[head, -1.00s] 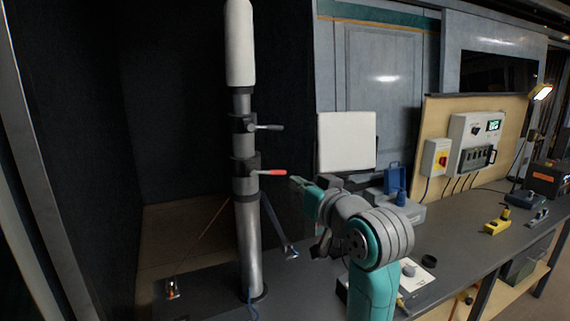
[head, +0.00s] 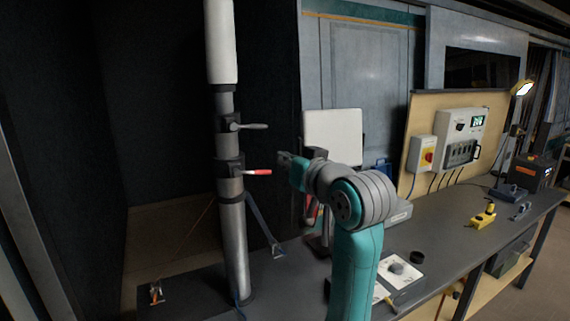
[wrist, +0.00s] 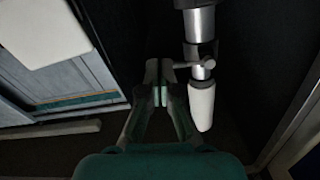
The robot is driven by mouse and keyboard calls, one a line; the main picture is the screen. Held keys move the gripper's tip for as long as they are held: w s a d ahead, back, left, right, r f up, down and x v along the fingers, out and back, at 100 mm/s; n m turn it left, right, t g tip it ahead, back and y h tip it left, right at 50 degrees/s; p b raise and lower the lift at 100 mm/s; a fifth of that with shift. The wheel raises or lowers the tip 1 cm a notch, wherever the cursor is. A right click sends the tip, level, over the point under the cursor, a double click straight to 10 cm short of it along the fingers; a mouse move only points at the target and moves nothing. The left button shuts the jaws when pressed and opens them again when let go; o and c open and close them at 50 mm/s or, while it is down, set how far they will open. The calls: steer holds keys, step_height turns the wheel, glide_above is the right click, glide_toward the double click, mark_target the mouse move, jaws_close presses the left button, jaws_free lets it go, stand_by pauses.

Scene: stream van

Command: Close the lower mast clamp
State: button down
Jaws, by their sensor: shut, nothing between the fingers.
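The mast (head: 235,245) stands upright at left, a metal tube with a white upper section (head: 221,42). The lower mast clamp (head: 229,170) is a dark collar with a red-tipped lever (head: 258,172) sticking out level to the right. The upper clamp (head: 228,124) has a grey lever, which also shows in the wrist view (wrist: 188,65), where the mast appears upside down. My gripper (head: 283,160) is shut and empty, just right of and slightly above the red lever's tip, seemingly apart from it. In the wrist view its fingers (wrist: 159,75) are together; the red lever does not show.
A white panel (head: 333,137) stands behind my arm. The bench (head: 440,225) runs to the right, with a switch box (head: 422,154), a control panel (head: 463,138) and a yellow tool (head: 484,216). A diagonal strut (head: 262,223) braces the mast.

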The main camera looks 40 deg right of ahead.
glide_above(265, 174)
steer(key=s, duration=0.2)
steer(key=shift+w+a+f, duration=0.1)
steer(key=shift+a+f, duration=0.05)
steer(key=shift+f, duration=0.9)
steer(key=shift+w+a+f, duration=0.1)
steer(key=shift+f, duration=0.95)
steer(key=shift+f, duration=0.2)
step_height(265, 174, down, 2)
steer(key=m, duration=0.3)
steer(key=shift+m, duration=0.4)
steer(key=w+a+f+m, duration=0.1)
steer(key=a+f+m, duration=0.2)
steer(key=m, duration=0.6)
step_height(265, 174, down, 2)
steer(key=shift+a+f+m+t+y, duration=0.15)
steer(key=shift+a+m+t+y, duration=0.15)
steer(key=shift+a+y, duration=0.1)
steer(key=shift+a, duration=0.1)
